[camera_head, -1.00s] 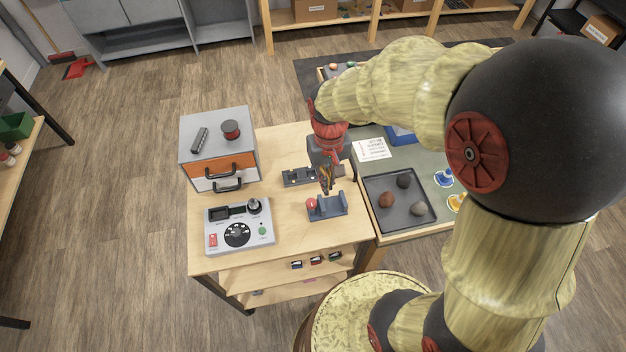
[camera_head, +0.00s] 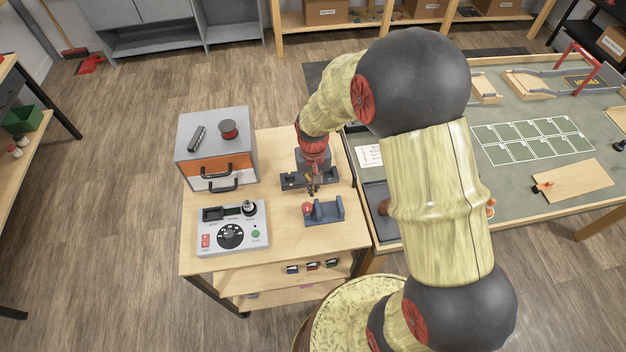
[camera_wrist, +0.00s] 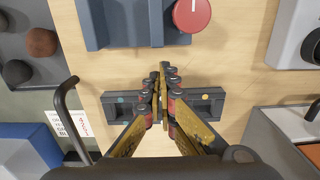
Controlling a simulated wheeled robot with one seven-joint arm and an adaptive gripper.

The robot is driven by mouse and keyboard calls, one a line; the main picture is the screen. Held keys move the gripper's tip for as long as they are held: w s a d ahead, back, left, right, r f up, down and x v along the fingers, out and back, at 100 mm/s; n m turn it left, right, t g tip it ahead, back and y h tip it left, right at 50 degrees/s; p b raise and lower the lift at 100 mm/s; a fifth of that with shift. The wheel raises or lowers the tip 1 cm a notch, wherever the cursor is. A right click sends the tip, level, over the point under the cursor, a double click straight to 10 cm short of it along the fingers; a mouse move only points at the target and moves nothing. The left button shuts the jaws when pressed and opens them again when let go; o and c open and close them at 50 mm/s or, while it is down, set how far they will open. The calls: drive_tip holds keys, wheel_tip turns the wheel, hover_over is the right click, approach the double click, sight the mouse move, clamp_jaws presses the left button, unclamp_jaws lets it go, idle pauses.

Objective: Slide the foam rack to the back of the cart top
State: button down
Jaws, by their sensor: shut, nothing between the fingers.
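The foam rack, which I take to be the long dark slotted block (camera_head: 291,181), lies crosswise on the cart top (camera_head: 275,240). Its two ends also show in the wrist view (camera_wrist: 205,105), with small coloured dots in it; my fingers hide its middle. My gripper (camera_head: 312,190) points down at the rack's front side. In the wrist view the gripper's fingertips (camera_wrist: 163,72) meet, empty, between the rack and a blue-grey cradle (camera_wrist: 125,25). I cannot tell whether they touch the rack.
The blue-grey cradle (camera_head: 325,213) with a red knob (camera_head: 307,209) stands in front of the rack. A drawer box (camera_head: 215,145) and a control panel (camera_head: 233,228) stand to the left. Bare wood shows behind the rack. A green-topped table (camera_head: 480,190) adjoins on the right.

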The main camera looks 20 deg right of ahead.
drive_tip(key=shift+f, duration=0.75)
drive_tip(key=shift+w, duration=0.1)
drive_tip(key=w+d, duration=0.1)
drive_tip(key=w, duration=0.5)
drive_tip(key=w+d+p, duration=0.1)
drive_tip(key=w, duration=0.5)
drive_tip(key=w+d, duration=0.1)
drive_tip(key=w, duration=0.5)
drive_tip(key=shift+d, duration=0.3)
drive_tip(key=shift+r+p, duration=0.2)
drive_tip(key=shift+p, duration=0.15)
wheel_tip(320, 180, up, 10)
drive_tip(key=p, duration=0.5)
drive_tip(key=shift+f+p, duration=0.2)
drive_tip(key=shift+p, duration=0.1)
drive_tip(key=shift+s, duration=0.1)
